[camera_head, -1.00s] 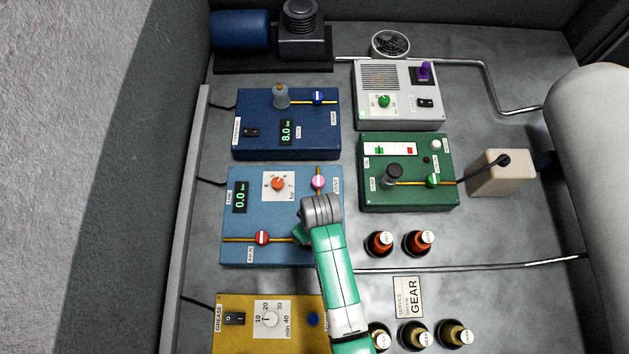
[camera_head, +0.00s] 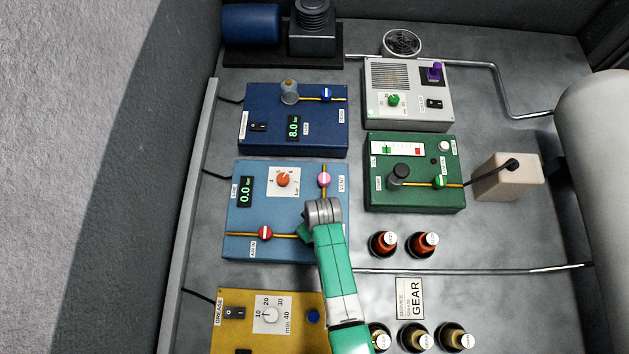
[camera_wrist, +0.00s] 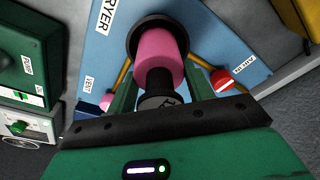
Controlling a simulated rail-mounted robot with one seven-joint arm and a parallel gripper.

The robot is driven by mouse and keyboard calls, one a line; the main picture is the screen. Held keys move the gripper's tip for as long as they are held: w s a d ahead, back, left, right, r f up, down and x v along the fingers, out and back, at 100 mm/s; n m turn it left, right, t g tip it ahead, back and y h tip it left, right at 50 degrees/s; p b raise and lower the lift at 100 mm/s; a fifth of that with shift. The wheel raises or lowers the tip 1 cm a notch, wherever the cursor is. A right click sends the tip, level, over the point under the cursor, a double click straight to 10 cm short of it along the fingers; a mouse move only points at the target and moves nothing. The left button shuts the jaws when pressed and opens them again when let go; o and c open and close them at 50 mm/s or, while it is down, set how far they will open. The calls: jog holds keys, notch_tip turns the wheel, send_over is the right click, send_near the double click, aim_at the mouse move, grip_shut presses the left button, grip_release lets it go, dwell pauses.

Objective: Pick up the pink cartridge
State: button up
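The pink cartridge (camera_wrist: 160,58) stands in a round black socket (camera_wrist: 134,38) on the light-blue dryer panel (camera_wrist: 98,50) in the wrist view. A black knob-like end (camera_wrist: 155,101) of it faces my camera. My gripper (camera_wrist: 160,82) is right over it, with one green finger on each side. The fingers look apart and not clearly pressed on it; contact is hard to judge. In the head view my green arm and wrist (camera_head: 322,212) cover the cartridge on the light-blue panel (camera_head: 240,215).
A red valve handle (camera_wrist: 222,80) and a pink one (camera_wrist: 106,102) sit close by on the panel. The green panel (camera_head: 415,150) lies to the right, the yellow grease panel (camera_head: 235,335) in front. Several bottles (camera_head: 423,244) stand right of my arm.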

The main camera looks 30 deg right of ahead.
jog(key=shift+c, duration=1.1)
notch_tip(320, 180, up, 10)
jog(key=shift+r+p, duration=0.1)
jog(key=shift+p, duration=0.4)
